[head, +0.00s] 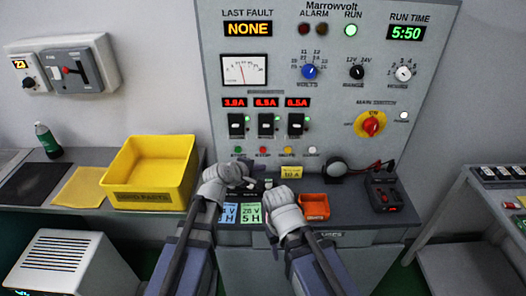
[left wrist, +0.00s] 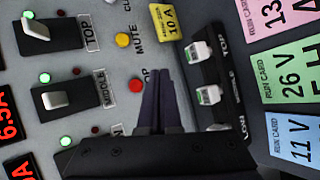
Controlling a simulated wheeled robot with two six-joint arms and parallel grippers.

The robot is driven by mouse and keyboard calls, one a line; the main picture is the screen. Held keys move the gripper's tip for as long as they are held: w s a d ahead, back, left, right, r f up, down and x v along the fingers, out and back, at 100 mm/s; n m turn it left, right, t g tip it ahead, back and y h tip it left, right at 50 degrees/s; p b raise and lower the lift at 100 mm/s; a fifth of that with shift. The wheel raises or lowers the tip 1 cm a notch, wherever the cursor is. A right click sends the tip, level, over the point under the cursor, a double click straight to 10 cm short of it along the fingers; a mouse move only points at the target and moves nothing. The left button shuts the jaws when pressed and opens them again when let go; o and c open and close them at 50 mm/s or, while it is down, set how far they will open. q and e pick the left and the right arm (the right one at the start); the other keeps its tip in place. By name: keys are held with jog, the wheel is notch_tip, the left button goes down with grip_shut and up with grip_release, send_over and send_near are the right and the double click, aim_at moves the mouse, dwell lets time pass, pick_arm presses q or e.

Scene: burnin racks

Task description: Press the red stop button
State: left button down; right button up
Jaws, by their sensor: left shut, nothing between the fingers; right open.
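The red stop button (head: 263,150) sits in a row of small buttons low on the grey panel (head: 215,95), between a green one and a yellow one. In the left wrist view the red button (left wrist: 134,86) shows just left of the fingers, its label partly covered by them. My left gripper (head: 249,183) is shut and empty, below the button row in the head view. In the left wrist view its fingertips (left wrist: 159,72) appear beside the button; contact cannot be told. My right gripper (head: 283,197) is open, lower and to the right, over the ledge.
The yellow mute button (left wrist: 122,40) is close by, as are rocker switches (head: 267,125) above the row. A yellow bin (head: 150,195) stands left. An orange tray (head: 314,207) and a dark handheld device (head: 383,194) lie right. Run cards (head: 251,214) lie below the grippers.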

pick_arm(q)
jog(key=shift+w, duration=2.95)
jog(key=shift+w, duration=0.1)
jog(key=shift+w, duration=0.3)
jog(key=shift+w, duration=0.45)
jog(key=shift+s, duration=0.1)
dwell(0.4)
jog(key=shift+s, duration=0.75)
jog(key=shift+s, duration=0.15)
jog(key=s, duration=0.4)
jog(key=shift+s, duration=0.35)
